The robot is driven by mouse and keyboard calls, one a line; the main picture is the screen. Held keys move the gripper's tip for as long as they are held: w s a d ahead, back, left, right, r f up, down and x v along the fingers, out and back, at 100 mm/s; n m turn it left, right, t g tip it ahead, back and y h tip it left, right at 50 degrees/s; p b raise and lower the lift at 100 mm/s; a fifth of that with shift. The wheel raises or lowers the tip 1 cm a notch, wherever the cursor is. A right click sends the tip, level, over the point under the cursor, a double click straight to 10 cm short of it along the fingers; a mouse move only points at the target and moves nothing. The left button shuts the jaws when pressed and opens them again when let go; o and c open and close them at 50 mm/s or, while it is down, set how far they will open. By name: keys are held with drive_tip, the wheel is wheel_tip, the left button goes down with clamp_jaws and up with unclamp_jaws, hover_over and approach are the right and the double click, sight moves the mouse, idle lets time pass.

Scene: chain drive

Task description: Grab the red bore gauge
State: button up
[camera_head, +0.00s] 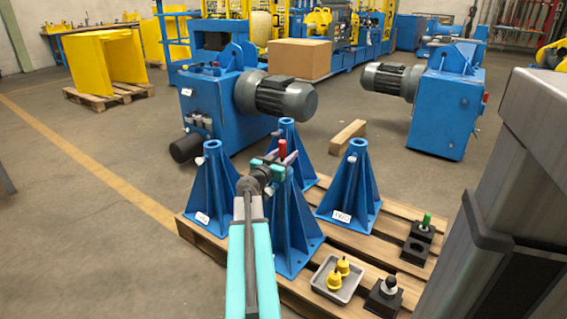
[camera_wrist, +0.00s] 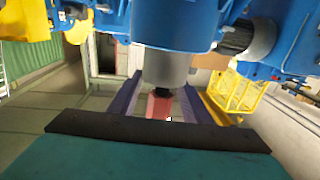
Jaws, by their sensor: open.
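The red bore gauge (camera_head: 283,148) shows as a small upright red piece above the middle blue stand, right at the end of my gripper (camera_head: 280,160). In the wrist view, a red part (camera_wrist: 158,106) lies between the two purple fingers of my gripper (camera_wrist: 160,100), with a dark piece at its end. The fingers are apart, with a gap visible on each side of the red part. I cannot tell whether either finger touches it. A grey cylinder (camera_wrist: 165,71) shows just above the red part. The gauge's lower part is hidden in the head view.
Several blue stands (camera_head: 350,190) stand on a wooden pallet (camera_head: 395,232). A grey tray (camera_head: 350,291) holds yellow-topped pieces (camera_head: 343,266). Blue motor units (camera_head: 445,110) stand behind. Open floor (camera_head: 80,215) lies left.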

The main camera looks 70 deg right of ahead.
drive_tip(key=shift+s+d, duration=0.1)
drive_tip(key=shift+d, duration=0.85)
drive_tip(key=shift+c, duration=0.2)
clamp_jaws()
drive_tip(key=shift+r, duration=0.1)
